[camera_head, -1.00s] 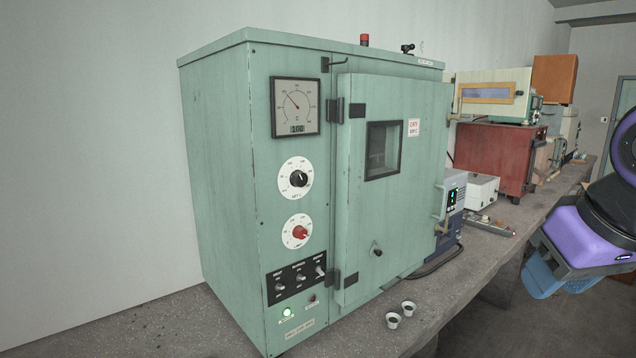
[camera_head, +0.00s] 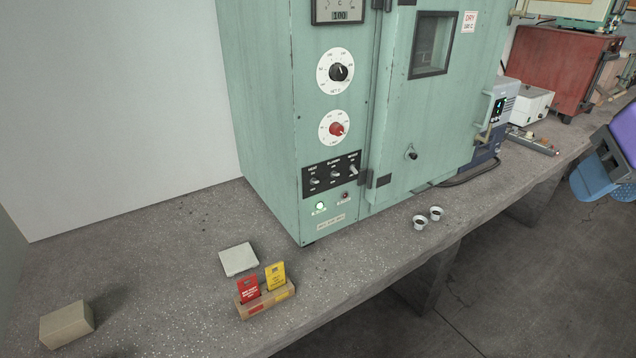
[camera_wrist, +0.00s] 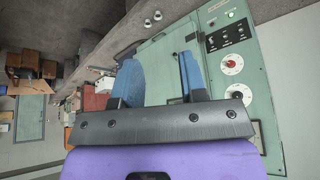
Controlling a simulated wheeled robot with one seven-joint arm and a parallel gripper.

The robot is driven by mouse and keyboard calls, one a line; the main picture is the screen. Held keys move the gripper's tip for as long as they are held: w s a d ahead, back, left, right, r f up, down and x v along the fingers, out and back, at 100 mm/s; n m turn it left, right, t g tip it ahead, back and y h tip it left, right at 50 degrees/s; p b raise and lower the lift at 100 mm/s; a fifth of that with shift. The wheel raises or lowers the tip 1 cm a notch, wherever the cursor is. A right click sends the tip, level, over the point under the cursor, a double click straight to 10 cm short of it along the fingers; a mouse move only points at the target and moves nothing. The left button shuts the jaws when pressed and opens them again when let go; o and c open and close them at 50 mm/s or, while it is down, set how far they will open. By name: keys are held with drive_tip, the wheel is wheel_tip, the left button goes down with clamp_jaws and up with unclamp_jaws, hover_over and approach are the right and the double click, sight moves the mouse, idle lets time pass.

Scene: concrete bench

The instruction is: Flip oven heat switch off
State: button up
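The green oven (camera_head: 270,110) stands on the concrete bench. Its black switch panel (camera_head: 331,187) holds three toggles in a row. The heat switch (camera_head: 314,181) is the leftmost; its lever is too small to tell on from off. A green lamp (camera_head: 320,206) glows below it. The panel also shows in the wrist view (camera_wrist: 229,37), at upper right. My gripper (camera_wrist: 160,72) is open and empty, its two blue fingers apart. In the head view, my gripper (camera_head: 603,182) is at the right edge, well away from the panel.
Two small cups (camera_head: 428,218) stand on the bench before the oven door. A wooden holder (camera_head: 265,303) with red and yellow cards, a pale square block (camera_head: 239,260) and a beige box (camera_head: 67,325) lie left. The bench in front of the switches is clear.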

drive_tip(key=c, duration=0.4)
drive_tip(key=shift+w+a+r, duration=0.1)
drive_tip(key=shift+w+r, duration=0.05)
drive_tip(key=shift+w, duration=0.15)
clamp_jaws()
drive_tip(key=w+a+n+y, duration=0.1)
drive_tip(key=w+a, duration=0.3)
drive_tip(key=w, duration=0.4)
drive_tip(key=w+a+f+n, duration=0.1)
drive_tip(key=w+a, duration=0.2)
drive_tip(key=w, duration=0.5)
drive_tip(key=w+a+n+y, duration=0.15)
drive_tip(key=w+a, duration=0.25)
drive_tip(key=w, duration=0.4)
drive_tip(key=w+a+f+n+g, duration=0.1)
drive_tip(key=w+a+f+n, duration=0.2)
drive_tip(key=w+a+f, duration=1.4)
drive_tip(key=shift+w+a+f, duration=0.2)
drive_tip(key=shift+a+f, duration=0.4)
drive_tip(key=shift+a, duration=0.3)
